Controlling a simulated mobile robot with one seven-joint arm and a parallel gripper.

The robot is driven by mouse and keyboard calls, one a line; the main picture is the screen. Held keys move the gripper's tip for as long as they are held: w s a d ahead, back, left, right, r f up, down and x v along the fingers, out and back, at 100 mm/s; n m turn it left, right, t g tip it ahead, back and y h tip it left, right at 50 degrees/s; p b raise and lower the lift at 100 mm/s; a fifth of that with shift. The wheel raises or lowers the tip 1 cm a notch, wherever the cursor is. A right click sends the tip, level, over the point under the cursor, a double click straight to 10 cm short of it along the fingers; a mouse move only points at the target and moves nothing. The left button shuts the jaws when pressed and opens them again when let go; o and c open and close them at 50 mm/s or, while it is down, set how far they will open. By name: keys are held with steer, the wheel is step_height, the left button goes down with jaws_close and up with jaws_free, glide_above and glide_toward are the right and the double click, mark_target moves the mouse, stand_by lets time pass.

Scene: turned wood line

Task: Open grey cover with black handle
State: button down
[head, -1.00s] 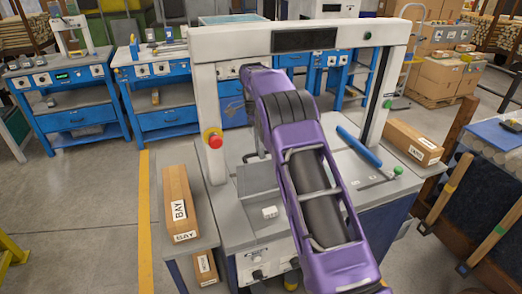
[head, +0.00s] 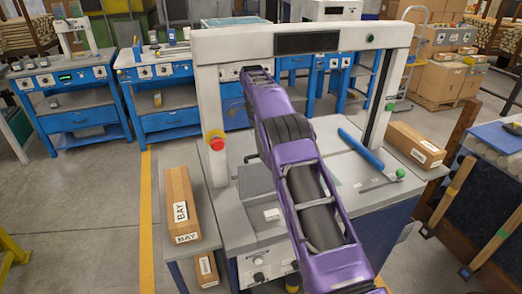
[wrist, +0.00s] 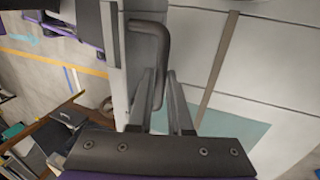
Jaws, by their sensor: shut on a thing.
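My gripper (wrist: 160,88) is in the wrist view, its two grey fingers closed around the lower part of a bent dark handle (wrist: 151,40). The handle stands against a pale grey panel (wrist: 118,60), which looks like the cover's edge. How far the cover is open cannot be told. In the head view my purple arm reaches over the machine's bed and under its white gantry frame.
The white gantry (head: 207,110) spans the machine, with a red stop button (head: 216,143) on its left post. A blue bar (head: 360,148) lies right of my arm. Boxes stand left (head: 180,205) and right (head: 415,145).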

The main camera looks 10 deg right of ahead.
steer(key=c, duration=0.9)
jaws_free()
steer(key=shift+a+f, duration=0.1)
steer(key=shift+f, duration=0.25)
steer(key=shift+o, duration=0.3)
steer(key=shift+r, duration=0.15)
steer(key=shift+s+r, duration=0.15)
steer(key=shift+r, duration=0.05)
